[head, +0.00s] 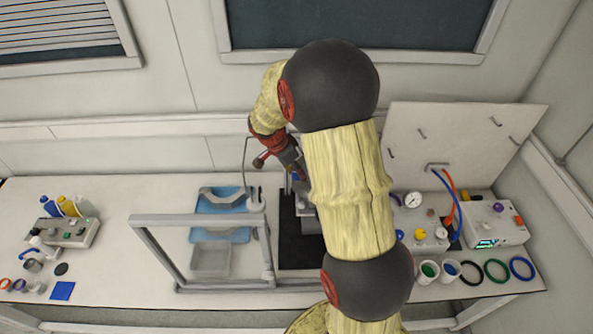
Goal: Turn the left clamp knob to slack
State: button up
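A pressure reactor (307,213) stands on a black mat (300,262) in the middle of the bench, mostly hidden behind my arm. Only a grey part of its left side shows. I cannot make out the left clamp knob; it is hidden or too small to tell. My gripper (298,174) points down and to the right at the upper left part of the reactor. Its fingers are mostly covered by my arm, so I cannot tell whether they are open, shut or touching a knob.
A clear framed shield (172,258) stands left of the mat, with a blue tray (220,203) and a clear bin (211,258) behind it. A control box (72,233) and bottles are far left. Right are a gauge box (425,232), cups, coloured rings and an upright panel (440,130).

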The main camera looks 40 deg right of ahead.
jog(key=shift+b, duration=0.3)
jog(key=n+t+b, duration=0.1)
jog(key=n+b, duration=0.1)
jog(key=shift+s+f+n+b, duration=0.1)
jog(key=shift+f+n+b, duration=0.05)
jog(key=shift+n+b, duration=0.2)
jog(key=shift+n+t+b, duration=0.7)
jog(key=shift+n+b, duration=0.05)
jog(key=shift+n, duration=0.9)
jog(key=shift+r+y, duration=0.2)
jog(key=shift+y, duration=0.1)
jog(key=o, duration=1.2)
jog(key=shift+c, duration=0.2)
jog(key=v, duration=1.2)
